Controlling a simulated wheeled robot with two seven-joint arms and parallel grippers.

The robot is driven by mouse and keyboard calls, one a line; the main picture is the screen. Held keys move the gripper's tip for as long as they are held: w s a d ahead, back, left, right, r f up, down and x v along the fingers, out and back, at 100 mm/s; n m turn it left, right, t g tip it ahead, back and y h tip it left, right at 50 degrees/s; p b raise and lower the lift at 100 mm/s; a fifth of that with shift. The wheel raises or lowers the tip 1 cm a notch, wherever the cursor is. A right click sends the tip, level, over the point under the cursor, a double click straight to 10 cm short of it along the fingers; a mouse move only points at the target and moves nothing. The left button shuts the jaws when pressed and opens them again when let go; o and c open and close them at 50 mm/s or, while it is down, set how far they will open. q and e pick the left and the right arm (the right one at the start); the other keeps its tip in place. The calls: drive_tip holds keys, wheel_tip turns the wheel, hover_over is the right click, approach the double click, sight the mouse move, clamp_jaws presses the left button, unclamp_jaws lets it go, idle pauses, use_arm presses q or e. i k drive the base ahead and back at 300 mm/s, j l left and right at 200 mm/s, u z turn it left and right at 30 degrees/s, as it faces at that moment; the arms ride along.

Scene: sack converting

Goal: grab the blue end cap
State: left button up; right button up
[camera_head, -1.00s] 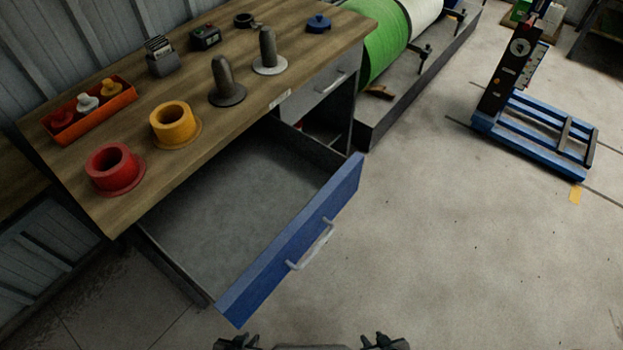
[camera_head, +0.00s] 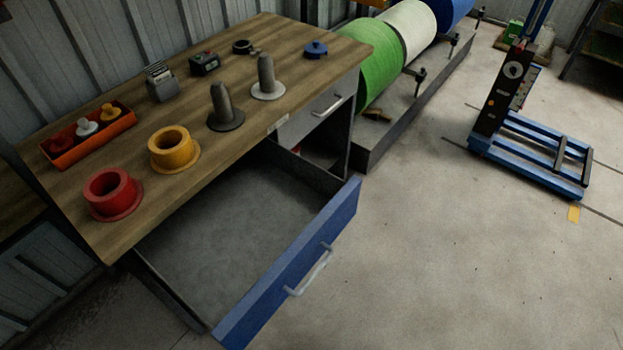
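The blue end cap (camera_head: 315,49) lies at the far right corner of the wooden workbench (camera_head: 262,131). It is a small blue disc with a raised knob on top. Nothing touches it, and open bench top surrounds it. Neither of my grippers shows in the head view now.
An empty blue-fronted drawer (camera_head: 291,265) stands open below the bench. The bench holds a red core (camera_head: 113,195), a yellow core (camera_head: 174,151), two grey posts and an orange tray (camera_head: 92,139). Rolls (camera_head: 371,66) lie behind. A blue-based lift (camera_head: 531,152) stands right; floor between is clear.

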sight(313, 49)
drive_tip(key=i+l+u, duration=0.1)
drive_tip(key=i+l, duration=0.4)
drive_tip(key=i+l+u, duration=0.15)
drive_tip(key=l, duration=0.3)
drive_tip(key=i+l, duration=0.3)
drive_tip(key=i+l+u, duration=0.15)
drive_tip(key=l, duration=0.2)
drive_tip(key=i+l, duration=0.25)
drive_tip(key=l, duration=0.15)
drive_tip(key=i+l+u, duration=0.15)
drive_tip(key=l, duration=0.2)
drive_tip(key=i+l, duration=0.25)
drive_tip(key=l, duration=0.15)
drive_tip(key=u, duration=0.05)
